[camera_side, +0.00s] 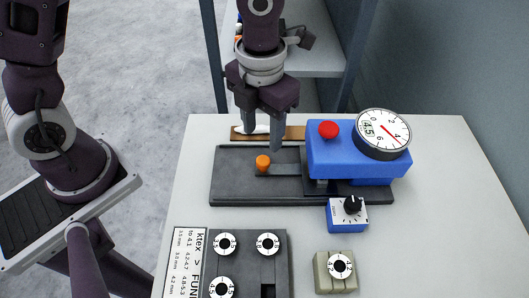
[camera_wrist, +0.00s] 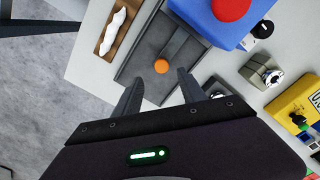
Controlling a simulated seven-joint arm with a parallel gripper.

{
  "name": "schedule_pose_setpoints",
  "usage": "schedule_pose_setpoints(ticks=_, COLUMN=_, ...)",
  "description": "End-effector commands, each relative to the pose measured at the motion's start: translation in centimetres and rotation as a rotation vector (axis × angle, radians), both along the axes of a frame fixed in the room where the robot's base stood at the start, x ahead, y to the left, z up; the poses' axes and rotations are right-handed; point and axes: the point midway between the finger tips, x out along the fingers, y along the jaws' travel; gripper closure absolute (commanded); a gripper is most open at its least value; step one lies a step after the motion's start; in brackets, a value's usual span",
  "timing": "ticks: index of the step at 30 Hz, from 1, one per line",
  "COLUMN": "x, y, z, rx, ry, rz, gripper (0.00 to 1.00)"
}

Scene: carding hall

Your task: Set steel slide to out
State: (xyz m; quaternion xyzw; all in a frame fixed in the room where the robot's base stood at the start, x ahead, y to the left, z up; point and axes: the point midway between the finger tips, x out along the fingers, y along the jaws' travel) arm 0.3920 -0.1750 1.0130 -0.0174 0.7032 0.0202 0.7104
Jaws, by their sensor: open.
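The steel slide (camera_side: 284,169) is a flat grey bar lying in the dark base (camera_side: 235,190) of a blue gauge (camera_side: 345,155). An orange knob (camera_side: 263,162) stands at its left end, and its right part runs under the blue housing. My gripper (camera_side: 262,141) is open above and just behind the knob in the side view, holding nothing. In the wrist view the slide (camera_wrist: 174,49) leads up to the blue housing (camera_wrist: 205,22). The knob (camera_wrist: 161,66) shows between and just beyond the tips of my gripper (camera_wrist: 159,77). I cannot tell whether the fingers touch it.
A wooden tray (camera_side: 295,132) with white fibre lies behind the base. The gauge carries a red button (camera_side: 328,129) and a round dial (camera_side: 383,134). A small blue knob box (camera_side: 347,217), a dial block (camera_side: 245,262) and a beige block (camera_side: 337,272) stand in front.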

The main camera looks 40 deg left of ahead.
Motion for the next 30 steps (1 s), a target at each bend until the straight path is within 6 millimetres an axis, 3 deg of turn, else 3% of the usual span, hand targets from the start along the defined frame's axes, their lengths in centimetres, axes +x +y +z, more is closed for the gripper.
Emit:
schedule_pose_setpoints(ticks=12, x=-0.1, y=-0.3, z=-6.7, rx=-0.003, ry=0.013, rz=-0.058, gripper=0.52)
schedule_pose_setpoints(ticks=22, x=0.0, y=-0.3, z=-7.5, rx=-0.004, ry=0.010, rz=-0.054, gripper=0.52)
schedule_pose_setpoints(ticks=27, x=0.0, y=-0.3, z=-7.5, rx=-0.004, ry=0.010, rz=-0.054, gripper=0.85)
schedule_pose_setpoints(ticks=30, x=0.0, y=-0.3, z=-7.5, rx=-0.004, ry=0.010, rz=-0.053, gripper=1.00)
